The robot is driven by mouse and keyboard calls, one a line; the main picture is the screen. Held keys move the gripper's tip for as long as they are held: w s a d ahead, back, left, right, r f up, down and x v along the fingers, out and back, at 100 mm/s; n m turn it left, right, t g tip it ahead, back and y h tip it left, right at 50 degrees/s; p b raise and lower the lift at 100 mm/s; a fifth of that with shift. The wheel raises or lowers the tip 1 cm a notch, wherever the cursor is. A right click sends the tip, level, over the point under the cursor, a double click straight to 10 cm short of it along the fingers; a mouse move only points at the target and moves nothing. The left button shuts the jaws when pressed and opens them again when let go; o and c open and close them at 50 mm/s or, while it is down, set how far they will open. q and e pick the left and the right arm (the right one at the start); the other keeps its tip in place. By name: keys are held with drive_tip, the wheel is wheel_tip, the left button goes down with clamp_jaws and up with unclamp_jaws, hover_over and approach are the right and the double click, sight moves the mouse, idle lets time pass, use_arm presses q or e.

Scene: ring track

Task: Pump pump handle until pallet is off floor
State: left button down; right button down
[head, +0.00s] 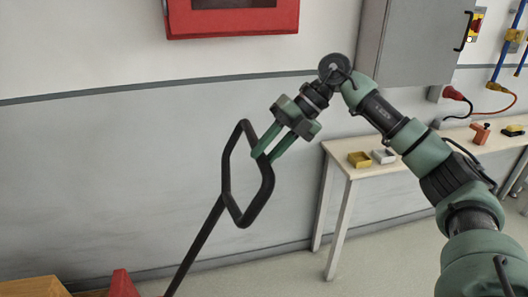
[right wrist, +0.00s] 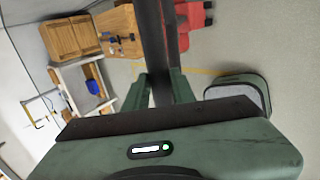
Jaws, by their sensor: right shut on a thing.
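The pump handle (head: 226,178) is a black loop on a long dark shaft that slopes down to the lower left in the head view. My right gripper (head: 262,156) is shut on the right side of the loop. In the right wrist view the dark handle bar (right wrist: 154,45) runs between the two green fingers. A red part (head: 122,284) shows at the bottom edge of the head view, and red parts (right wrist: 190,18) show in the right wrist view. Wooden pieces (right wrist: 120,28) lie near them; whether the pallet touches the floor cannot be told. My left gripper is out of view.
A grey cabinet (head: 410,45) and a red wall box (head: 230,22) hang above. Wood (head: 35,289) shows at bottom left. A blue bin (right wrist: 93,87) sits on a shelf.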

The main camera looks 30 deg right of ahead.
drive_tip(key=c, duration=1.2)
unclamp_jaws()
drive_tip(key=shift+o, duration=0.2)
drive_tip(key=shift+d, duration=0.15)
drive_tip(key=v, duration=0.7)
drive_tip(key=shift+r, duration=0.25)
drive_tip(key=shift+s+d, duration=0.1)
